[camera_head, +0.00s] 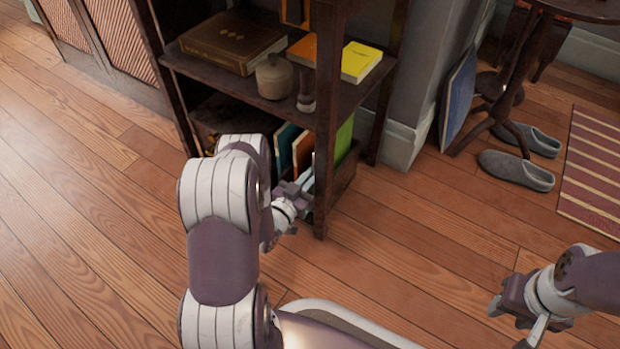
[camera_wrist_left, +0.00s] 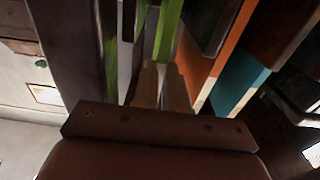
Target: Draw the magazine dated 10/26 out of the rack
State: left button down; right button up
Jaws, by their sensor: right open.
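Thin upright magazines or books stand in a wooden rack (camera_head: 344,182) on the low shelf: a teal one (camera_head: 284,148), an orange one (camera_head: 302,151) and a green one (camera_head: 344,140). No date is readable. My left gripper (camera_head: 306,184) reaches in at the rack's front, partly hidden by the shelf post. My right gripper (camera_head: 512,322) is open and empty above the floor.
A dark shelf post (camera_head: 326,120) stands close beside my left gripper. The shelf above holds a brown book (camera_head: 233,42), a round jar (camera_head: 273,77) and a yellow book (camera_head: 361,61). Grey slippers (camera_head: 515,170) lie at right. The floor in front is clear.

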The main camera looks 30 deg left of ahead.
pick_arm(q)
jog(key=s+a+p, duration=0.2)
jog(key=s+p, duration=0.3)
jog(key=s, duration=2)
jog(key=shift+r, duration=0.3)
notch_tip(320, 180, up, 12)
jog(key=p, duration=1.1)
jog(key=shift+p, duration=0.4)
